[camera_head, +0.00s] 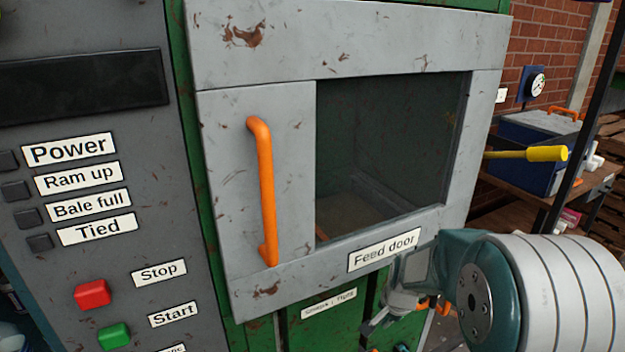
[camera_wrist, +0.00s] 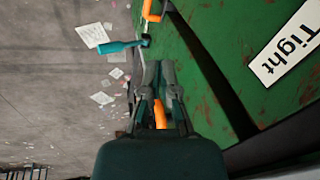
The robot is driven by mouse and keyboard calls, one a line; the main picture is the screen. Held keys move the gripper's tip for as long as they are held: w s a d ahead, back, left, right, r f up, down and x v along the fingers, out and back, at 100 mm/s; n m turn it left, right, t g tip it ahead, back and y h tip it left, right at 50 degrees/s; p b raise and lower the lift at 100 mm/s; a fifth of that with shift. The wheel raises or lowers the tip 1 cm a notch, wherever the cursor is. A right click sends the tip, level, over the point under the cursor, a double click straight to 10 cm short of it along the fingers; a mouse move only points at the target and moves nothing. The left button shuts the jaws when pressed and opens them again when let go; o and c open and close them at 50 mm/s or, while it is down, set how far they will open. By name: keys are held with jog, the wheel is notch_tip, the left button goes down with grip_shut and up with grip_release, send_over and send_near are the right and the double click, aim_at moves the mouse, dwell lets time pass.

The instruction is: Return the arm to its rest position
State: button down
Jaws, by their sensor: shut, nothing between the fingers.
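My gripper (camera_head: 372,326) is at the lower middle right of the head view, low in front of the machine and below the feed door. My own arm link fills the lower right corner. In the wrist view my gripper (camera_wrist: 158,66) points up the picture, with its fingers together and nothing held. An orange part (camera_wrist: 160,113) shows through the gap behind the fingertips. My gripper is apart from that handle.
A control panel with a red Stop button (camera_head: 93,294) and a green Start button (camera_head: 114,336) stands at left. A yellow-ended lever (camera_head: 546,154) sticks out at right. Beyond is a bench with a blue box (camera_head: 535,150). Papers (camera_wrist: 92,35) litter the floor beside the green machine.

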jog(key=s+r+n+t, duration=0.1)
jog(key=s+r+n, duration=0.3)
jog(key=s+r, duration=0.5)
jog(key=s+a+r+n+t+h, duration=0.1)
jog(key=s+r+n, duration=0.4)
jog(key=s+r, duration=0.4)
jog(key=s, duration=0.6)
jog(key=shift+s+a+r+t, duration=0.15)
jog(key=shift+s+r+t, duration=0.15)
jog(key=shift+r+t, duration=0.1)
